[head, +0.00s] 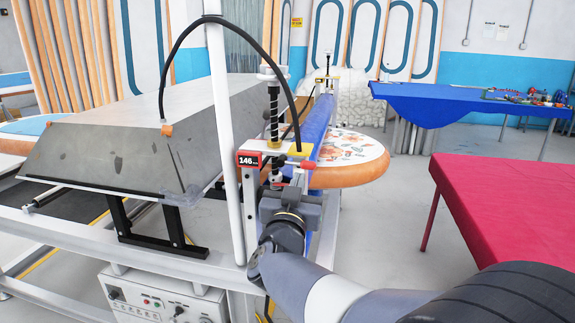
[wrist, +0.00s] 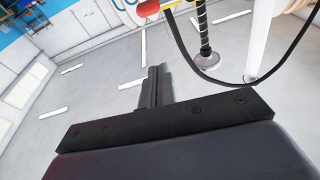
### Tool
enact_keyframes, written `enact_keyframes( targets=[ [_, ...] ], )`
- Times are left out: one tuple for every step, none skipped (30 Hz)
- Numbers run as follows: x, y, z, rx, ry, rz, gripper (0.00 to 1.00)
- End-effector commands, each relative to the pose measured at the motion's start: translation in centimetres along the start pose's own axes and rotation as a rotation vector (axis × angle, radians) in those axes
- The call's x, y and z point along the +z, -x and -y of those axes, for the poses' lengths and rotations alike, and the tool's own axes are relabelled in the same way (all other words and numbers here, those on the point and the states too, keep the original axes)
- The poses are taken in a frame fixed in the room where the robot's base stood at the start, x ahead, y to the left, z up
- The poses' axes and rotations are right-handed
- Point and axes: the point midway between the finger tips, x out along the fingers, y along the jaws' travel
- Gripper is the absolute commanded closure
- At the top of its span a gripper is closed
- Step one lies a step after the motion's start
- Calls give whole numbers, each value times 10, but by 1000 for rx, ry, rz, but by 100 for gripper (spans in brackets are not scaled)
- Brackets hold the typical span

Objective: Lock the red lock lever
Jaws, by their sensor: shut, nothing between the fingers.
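The red lock lever (head: 308,164) shows in the head view as a small red piece beside a yellow bracket (head: 299,150), on the clamp frame at the near end of the blue roller. In the wrist view a red rounded piece (wrist: 148,8), likely the same lever, is at the top edge, partly cut off. My gripper (head: 281,185) is just below the lever in the head view. Its fingers (wrist: 155,72) are shut and empty in the wrist view, with a gap in the picture between them and the red piece. Contact cannot be told from the head view.
A black threaded spindle (head: 273,115) and a white post (head: 222,130) stand close by. A black cable (head: 190,32) arches over them. A grey machine (head: 120,140) fills the left. A red table (head: 510,200) is at right, with open floor (head: 385,220) between.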

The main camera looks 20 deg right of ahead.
Motion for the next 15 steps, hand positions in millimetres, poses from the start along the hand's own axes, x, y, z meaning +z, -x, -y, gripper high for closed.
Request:
enact_keyframes(
  targets=[
    [-1, -1, -2, 14, 5, -10, 100],
    [-1, -2, -2, 20, 8, -14, 100],
    [-2, -2, -3, 27, 10, -19, 100],
    [-2, -2, -4, 29, 11, -21, 100],
    [-2, -2, -4, 31, 12, -22, 100],
    [-3, -2, -4, 32, 12, -22, 100],
    [-3, -2, -4, 32, 12, -22, 100],
    [-3, -2, -4, 31, 12, -22, 100],
    [-3, -2, -4, 31, 12, -22, 100],
    [-3, -2, -4, 31, 12, -22, 100],
    [-3, -2, -4, 31, 12, -22, 100],
    [-3, -2, -4, 30, 12, -21, 100],
    [-3, -3, -4, 30, 12, -21, 100],
    [-3, -3, -4, 30, 12, -21, 100],
    [-3, -5, -4, 31, 12, -21, 100]
  ],
)
